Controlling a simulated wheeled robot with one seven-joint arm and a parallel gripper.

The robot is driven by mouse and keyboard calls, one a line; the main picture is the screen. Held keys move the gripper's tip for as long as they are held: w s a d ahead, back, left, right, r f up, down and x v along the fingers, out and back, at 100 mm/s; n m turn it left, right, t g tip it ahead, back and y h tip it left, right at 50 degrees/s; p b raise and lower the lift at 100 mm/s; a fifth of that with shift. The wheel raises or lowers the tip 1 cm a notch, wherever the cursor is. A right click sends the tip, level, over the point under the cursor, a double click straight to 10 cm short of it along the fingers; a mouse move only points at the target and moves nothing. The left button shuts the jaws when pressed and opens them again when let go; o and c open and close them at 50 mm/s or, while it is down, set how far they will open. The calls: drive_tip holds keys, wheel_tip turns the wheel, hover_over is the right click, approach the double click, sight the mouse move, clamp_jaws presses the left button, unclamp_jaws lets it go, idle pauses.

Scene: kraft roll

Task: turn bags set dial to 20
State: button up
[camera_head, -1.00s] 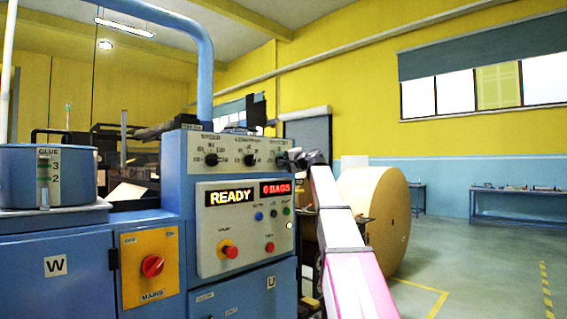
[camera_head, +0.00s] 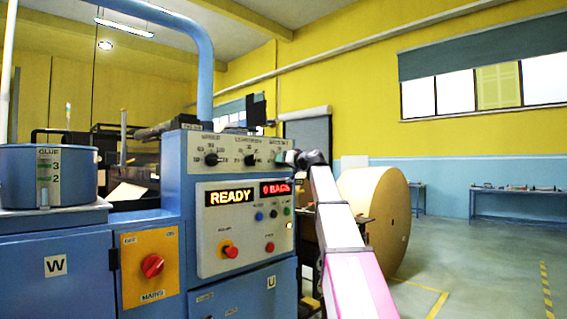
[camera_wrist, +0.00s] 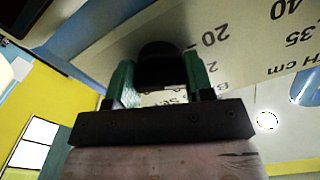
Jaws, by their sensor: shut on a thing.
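The bags set dial is the rightmost dial on the upper panel (camera_head: 225,153) of the blue machine. In the head view my gripper (camera_head: 287,157) is at this dial and covers most of it. In the wrist view the dark knob (camera_wrist: 155,66) sits between the green finger pads of my gripper (camera_wrist: 157,80), which is shut on it. The knob's pointer cannot be made out.
Two more dials, speed (camera_head: 211,159) and length (camera_head: 250,159), are left of my gripper. Below are a READY display (camera_head: 230,197), a bags display (camera_head: 276,188) and several buttons. A large kraft roll (camera_head: 375,215) stands behind my arm. The floor at right is clear.

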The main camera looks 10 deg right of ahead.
drive_tip(key=shift+f+n, duration=0.1)
drive_tip(key=shift+n, duration=1.8)
drive_tip(key=o, duration=0.9)
drive_tip(key=v, duration=1.1)
drive_tip(key=shift+a, duration=0.1)
